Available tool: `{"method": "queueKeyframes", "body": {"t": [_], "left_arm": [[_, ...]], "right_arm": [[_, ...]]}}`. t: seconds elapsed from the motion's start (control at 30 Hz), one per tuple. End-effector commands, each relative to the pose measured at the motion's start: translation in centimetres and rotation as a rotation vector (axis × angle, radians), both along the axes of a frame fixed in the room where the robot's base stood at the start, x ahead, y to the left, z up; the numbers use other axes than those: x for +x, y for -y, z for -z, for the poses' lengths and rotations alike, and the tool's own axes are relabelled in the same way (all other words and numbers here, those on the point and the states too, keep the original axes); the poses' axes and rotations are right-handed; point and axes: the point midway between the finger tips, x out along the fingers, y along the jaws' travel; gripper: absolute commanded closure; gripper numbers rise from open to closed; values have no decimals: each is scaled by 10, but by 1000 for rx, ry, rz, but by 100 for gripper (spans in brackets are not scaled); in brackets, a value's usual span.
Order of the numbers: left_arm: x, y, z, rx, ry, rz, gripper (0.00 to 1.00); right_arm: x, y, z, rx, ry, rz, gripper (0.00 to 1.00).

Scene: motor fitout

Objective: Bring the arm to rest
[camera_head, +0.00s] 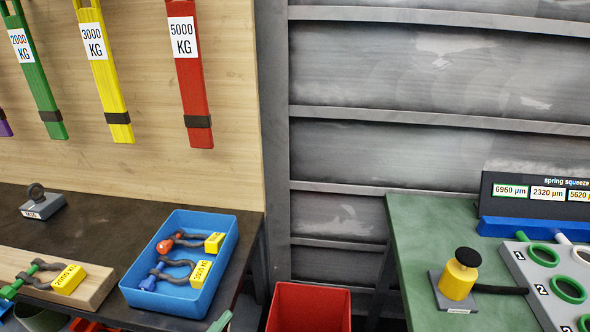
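The task names only the arm. In front of me are a dark workbench (95,212) on the left and a green table (420,235) on the right. What lies below the lower picture edge is hidden.
A blue tray (228,250) with shackles and yellow tags and a wooden block (100,290) are on the workbench. Straps hang above. A red bin (308,305) stands between the tables. A yellow cylinder (457,281) and a grey panel (530,290) are on the green table.

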Motion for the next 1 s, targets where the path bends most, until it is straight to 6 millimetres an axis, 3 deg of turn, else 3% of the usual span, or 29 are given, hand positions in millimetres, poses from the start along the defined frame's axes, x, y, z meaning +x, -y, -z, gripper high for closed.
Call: {"method": "queueKeyframes", "body": {"t": [0.2,0.4,0.5,0.63,1.0], "left_arm": [[-68,-54,97,-225,-550,-262,17],[-156,-86,165,-386,-963,-467,17],[-189,-94,182,-434,-1092,-533,17],[-214,-98,193,-468,-1179,-580,17],[-219,-99,196,-473,-1199,-590,17]], "right_arm": [[9,1,-11,-1,27,0,24],[15,1,-18,-2,42,0,24],[16,1,-19,-2,46,-1,24],[16,2,-20,-3,47,-1,24],[14,2,-18,-4,42,-1,24]]}}
